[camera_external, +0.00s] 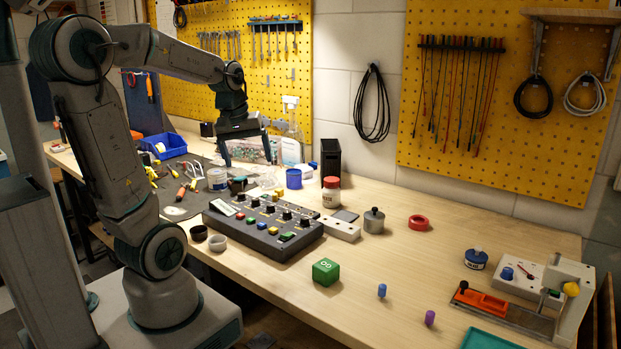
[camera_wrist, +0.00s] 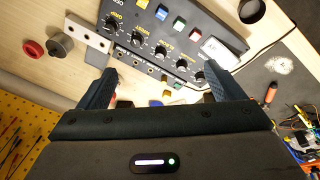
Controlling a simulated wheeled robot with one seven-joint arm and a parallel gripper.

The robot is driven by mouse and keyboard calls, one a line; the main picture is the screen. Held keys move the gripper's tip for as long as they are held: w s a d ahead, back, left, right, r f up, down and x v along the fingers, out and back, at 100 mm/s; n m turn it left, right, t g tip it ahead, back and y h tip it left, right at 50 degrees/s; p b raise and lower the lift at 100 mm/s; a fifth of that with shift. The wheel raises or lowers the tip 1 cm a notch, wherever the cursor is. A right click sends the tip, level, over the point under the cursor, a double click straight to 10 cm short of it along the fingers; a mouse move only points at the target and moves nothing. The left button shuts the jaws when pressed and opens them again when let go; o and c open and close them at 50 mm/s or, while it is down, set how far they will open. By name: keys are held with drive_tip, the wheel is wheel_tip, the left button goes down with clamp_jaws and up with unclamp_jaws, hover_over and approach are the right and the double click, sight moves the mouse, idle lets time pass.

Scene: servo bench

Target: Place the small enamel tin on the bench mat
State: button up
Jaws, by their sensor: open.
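I cannot tell for sure which container is the small enamel tin. A small blue round tin (camera_external: 476,260) with a pale label stands at the far right. The mat also shows in the wrist view (camera_wrist: 250,74) at the right. My gripper (camera_external: 248,163) is open and empty, pointing down above the bench behind the control box. In the wrist view my gripper (camera_wrist: 158,70) has its fingers wide apart, with the control box beyond them.
The black control box (camera_external: 264,226) stands mid-bench. Pliers and a blue bin (camera_external: 163,147) crowd the left. The right-middle bench is mostly clear.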

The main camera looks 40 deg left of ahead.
drive_tip(key=s+d+f+m, duration=0.4)
drive_tip(key=s+m, duration=0.3)
drive_tip(key=s, duration=0.1)
drive_tip(key=shift+s+d+f+t, duration=0.15)
drive_tip(key=shift+s+d+t, duration=0.15)
drive_tip(key=shift+d, duration=0.1)
drive_tip(key=shift+f, duration=0.1)
